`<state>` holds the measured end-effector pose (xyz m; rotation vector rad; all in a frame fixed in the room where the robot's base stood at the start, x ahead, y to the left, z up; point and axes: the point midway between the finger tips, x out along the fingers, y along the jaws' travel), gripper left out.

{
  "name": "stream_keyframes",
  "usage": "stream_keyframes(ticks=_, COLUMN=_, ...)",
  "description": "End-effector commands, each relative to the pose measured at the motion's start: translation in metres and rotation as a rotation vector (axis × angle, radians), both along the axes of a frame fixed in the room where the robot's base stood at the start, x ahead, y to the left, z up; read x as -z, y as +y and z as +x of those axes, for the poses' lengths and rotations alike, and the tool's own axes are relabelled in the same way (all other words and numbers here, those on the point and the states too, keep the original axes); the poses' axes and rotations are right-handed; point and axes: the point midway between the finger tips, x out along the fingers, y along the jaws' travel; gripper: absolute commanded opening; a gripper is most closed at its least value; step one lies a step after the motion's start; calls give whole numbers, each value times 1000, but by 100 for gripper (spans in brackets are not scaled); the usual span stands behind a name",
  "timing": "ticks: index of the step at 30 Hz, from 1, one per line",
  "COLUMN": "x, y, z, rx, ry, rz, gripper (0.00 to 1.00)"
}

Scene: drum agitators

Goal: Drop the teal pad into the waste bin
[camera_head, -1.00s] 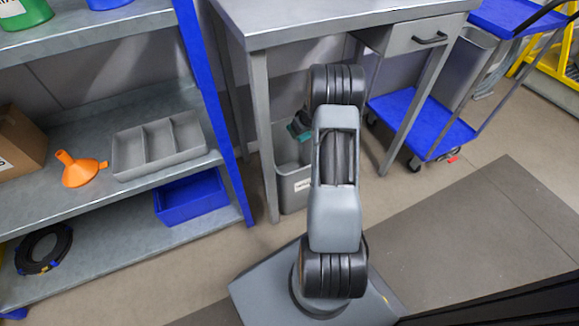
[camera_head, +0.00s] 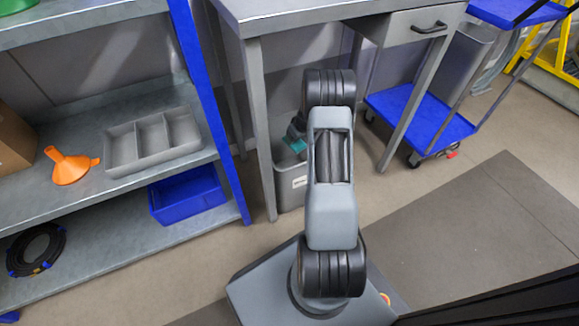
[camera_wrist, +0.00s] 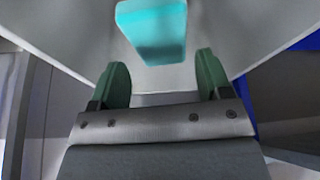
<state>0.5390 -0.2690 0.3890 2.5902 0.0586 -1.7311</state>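The teal pad (camera_head: 297,146) shows inside the mouth of the grey waste bin (camera_head: 291,186) under the workbench. In the wrist view the teal pad (camera_wrist: 152,32) lies beyond my fingertips, with the pale bin interior (camera_wrist: 75,30) around it. My gripper (camera_wrist: 161,75) is open, its two green fingers wide apart with nothing between them. In the head view my gripper (camera_head: 296,133) is small and partly hidden by my arm, just above the bin. My arm also covers the bin's right side. I cannot tell whether the pad rests on the bin floor.
The workbench (camera_head: 300,14) stands over the bin, its legs close on both sides. A blue-post shelf (camera_head: 208,110) with a grey divided tray (camera_head: 152,142) and orange funnel (camera_head: 68,167) is at left. A blue cart (camera_head: 425,125) stands at right. The floor at front right is clear.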

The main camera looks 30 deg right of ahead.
Motion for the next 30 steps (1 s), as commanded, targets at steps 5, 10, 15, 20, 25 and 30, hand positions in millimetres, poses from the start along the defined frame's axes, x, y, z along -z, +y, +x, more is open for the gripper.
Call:
stream_keyframes(ticks=5, x=0, y=0, z=0, rx=0, ry=0, rz=0, gripper=89)
stream_keyframes(ticks=10, x=0, y=0, z=0, rx=1, ry=0, rz=0, gripper=93)
stream_keyframes(ticks=15, x=-4, y=0, z=-1, rx=1, ry=0, rz=0, gripper=93)
stream_keyframes(ticks=20, x=-25, y=-1, z=-9, rx=1, ry=-1, rz=0, gripper=93)
stream_keyframes(ticks=25, x=-59, y=-2, z=-22, rx=3, ry=-2, rz=-1, gripper=93)
stream_keyframes(ticks=30, x=-89, y=-2, z=-35, rx=2, ry=-1, rz=-1, gripper=93)
